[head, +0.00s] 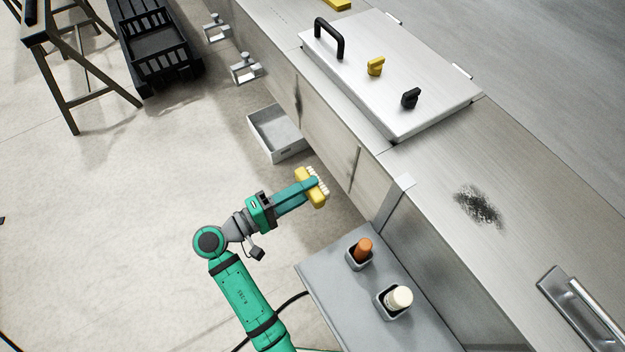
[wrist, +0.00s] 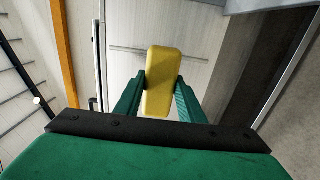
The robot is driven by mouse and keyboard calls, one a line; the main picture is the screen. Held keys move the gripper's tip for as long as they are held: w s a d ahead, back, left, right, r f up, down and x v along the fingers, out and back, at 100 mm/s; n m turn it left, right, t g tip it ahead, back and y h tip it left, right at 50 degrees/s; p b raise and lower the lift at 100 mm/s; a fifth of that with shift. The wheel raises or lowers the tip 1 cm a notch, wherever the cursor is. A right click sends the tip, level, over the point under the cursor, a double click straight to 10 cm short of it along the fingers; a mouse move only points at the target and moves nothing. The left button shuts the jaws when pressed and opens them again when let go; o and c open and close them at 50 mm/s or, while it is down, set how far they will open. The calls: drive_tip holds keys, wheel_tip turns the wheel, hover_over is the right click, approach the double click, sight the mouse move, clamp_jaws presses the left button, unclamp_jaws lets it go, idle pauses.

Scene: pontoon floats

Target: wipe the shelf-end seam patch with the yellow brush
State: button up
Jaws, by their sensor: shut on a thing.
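My gripper (head: 298,194) is shut on the yellow brush (head: 317,201), whose pale bristles face right toward the metal float's side wall. In the wrist view the yellow brush (wrist: 159,72) sits between the two green fingers (wrist: 158,97). The brush is in the air, apparently apart from the wall. A dark seam patch (head: 355,168) runs down the side wall, right of the brush and nearest the grey shelf (head: 350,308). Another dark seam patch (head: 298,93) is farther up the wall. A black smudge (head: 479,206) lies on the float's top.
An orange-topped item (head: 361,247) and a white-topped item (head: 398,298) stand in holders on the shelf. A grey tray (head: 274,140) is beside the wall. A hatch cover (head: 405,105) with a black handle lies on top. Floor left of my arm is clear.

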drive_tip(key=shift+d+f, duration=0.1)
drive_tip(key=shift+f, duration=0.75)
drive_tip(key=shift+d+f, duration=0.1)
drive_tip(key=shift+x, duration=2.9)
drive_tip(key=shift+x, duration=1.2)
